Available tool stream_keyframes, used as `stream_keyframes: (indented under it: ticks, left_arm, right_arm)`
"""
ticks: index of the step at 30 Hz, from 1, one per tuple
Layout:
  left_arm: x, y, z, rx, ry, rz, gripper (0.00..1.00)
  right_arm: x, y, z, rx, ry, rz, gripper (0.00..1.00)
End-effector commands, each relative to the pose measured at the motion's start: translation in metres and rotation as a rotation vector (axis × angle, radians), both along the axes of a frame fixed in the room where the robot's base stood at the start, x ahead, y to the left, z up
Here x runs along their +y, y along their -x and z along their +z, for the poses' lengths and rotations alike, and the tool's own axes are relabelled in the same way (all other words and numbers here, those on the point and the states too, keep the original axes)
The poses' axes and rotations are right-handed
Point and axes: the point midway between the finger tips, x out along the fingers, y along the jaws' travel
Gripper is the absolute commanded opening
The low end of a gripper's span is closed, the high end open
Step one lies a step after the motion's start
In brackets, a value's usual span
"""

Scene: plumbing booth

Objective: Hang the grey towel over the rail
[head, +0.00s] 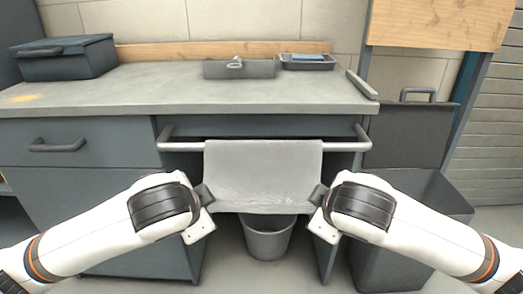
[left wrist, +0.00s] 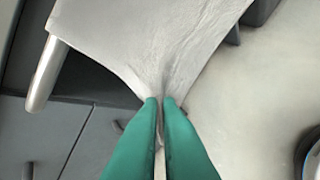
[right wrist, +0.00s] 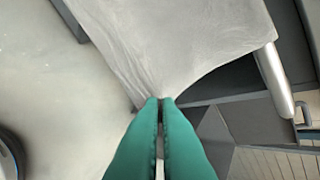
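The grey towel (head: 262,170) covers the middle of the pale rail (head: 183,146) at the front of the counter. Its front part comes down toward me, with folds near the lower edge. My left gripper (head: 207,194) is shut on its lower left corner, and the pinched cloth shows in the left wrist view (left wrist: 160,98). My right gripper (head: 318,194) is shut on its lower right corner, also pinched in the right wrist view (right wrist: 165,98). Both rail ends are bare. The towel hides the rail's middle, and I cannot tell how far cloth reaches behind it.
A grey bucket (head: 268,242) stands below the towel. A dark open bin (head: 395,240) stands at the right, close to my right arm.

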Motion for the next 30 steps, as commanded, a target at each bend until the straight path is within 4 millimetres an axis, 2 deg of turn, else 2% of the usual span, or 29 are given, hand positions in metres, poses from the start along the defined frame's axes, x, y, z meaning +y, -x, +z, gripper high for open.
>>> stream_keyframes:
  ticks: [8,15,30]
  left_arm:
    - [0.0021,-0.0006,-0.0011,-0.004,-0.003,0.007,0.00]
    - [0.0011,-0.0003,-0.0011,-0.003,-0.002,0.005,0.36]
    - [0.0000,0.0000,-0.0012,-0.003,0.000,0.001,0.36]
  right_arm:
    - [-0.0021,-0.0005,-0.0012,-0.003,0.003,-0.008,0.00]
    - [-0.0012,-0.0002,-0.0012,-0.003,0.002,-0.005,0.36]
    - [-0.0001,0.0001,-0.0013,-0.003,0.000,-0.001,0.36]
